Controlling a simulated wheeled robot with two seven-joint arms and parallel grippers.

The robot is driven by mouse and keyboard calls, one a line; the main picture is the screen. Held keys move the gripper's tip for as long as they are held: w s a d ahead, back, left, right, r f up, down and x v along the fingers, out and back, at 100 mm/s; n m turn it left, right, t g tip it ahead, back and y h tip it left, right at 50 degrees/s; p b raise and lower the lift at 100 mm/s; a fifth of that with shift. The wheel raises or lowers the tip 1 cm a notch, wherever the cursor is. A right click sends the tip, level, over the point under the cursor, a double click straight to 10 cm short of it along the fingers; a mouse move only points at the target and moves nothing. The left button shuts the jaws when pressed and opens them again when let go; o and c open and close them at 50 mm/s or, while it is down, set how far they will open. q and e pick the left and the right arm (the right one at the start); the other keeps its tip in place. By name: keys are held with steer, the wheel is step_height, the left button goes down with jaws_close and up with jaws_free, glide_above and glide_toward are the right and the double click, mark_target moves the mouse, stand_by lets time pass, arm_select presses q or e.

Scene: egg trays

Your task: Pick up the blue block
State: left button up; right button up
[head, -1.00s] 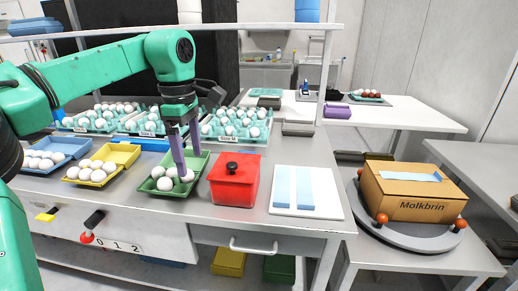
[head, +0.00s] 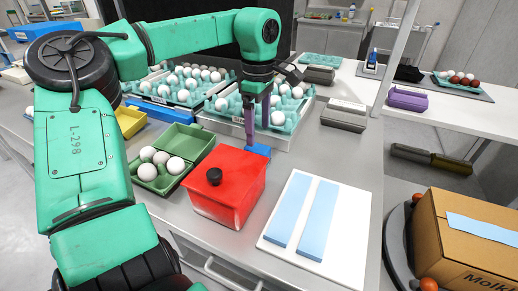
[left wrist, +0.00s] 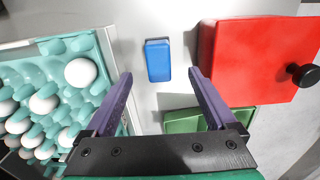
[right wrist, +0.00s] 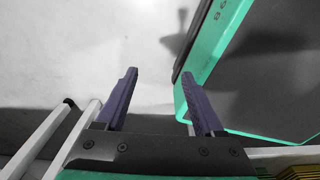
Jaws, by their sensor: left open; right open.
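The blue block (left wrist: 158,61) lies flat on the grey table in the left wrist view, between the red box and a teal egg tray. In the head view the blue block (head: 258,150) shows just behind the red box, partly hidden by it. My left gripper (left wrist: 160,78) is open and empty. Its purple fingers point at the table above the block, with the block ahead of and between the fingertips, not touching. In the head view my left gripper (head: 257,124) hangs beside the egg tray. My right gripper (right wrist: 160,80) is open and empty, away from the table objects.
The red box (head: 228,185) with a black knob stands close to the block. A green tray (head: 185,145) with several eggs is left of it. Teal egg trays (head: 283,122) stand behind. A white board (head: 345,228) with two light blue strips lies right.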

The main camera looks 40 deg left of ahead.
mark_target(257, 147)
arm_select(q)
steer(key=f, duration=0.7)
steer(key=shift+a, duration=0.25)
steer(key=shift+w+f, duration=0.1)
steer(key=shift+f, duration=0.25)
steer(key=shift+r, duration=0.1)
jaws_close()
arm_select(e)
steer(key=shift+w+a+r, duration=0.1)
steer(key=shift+w+a, duration=0.15)
steer(key=shift+w, duration=0.5)
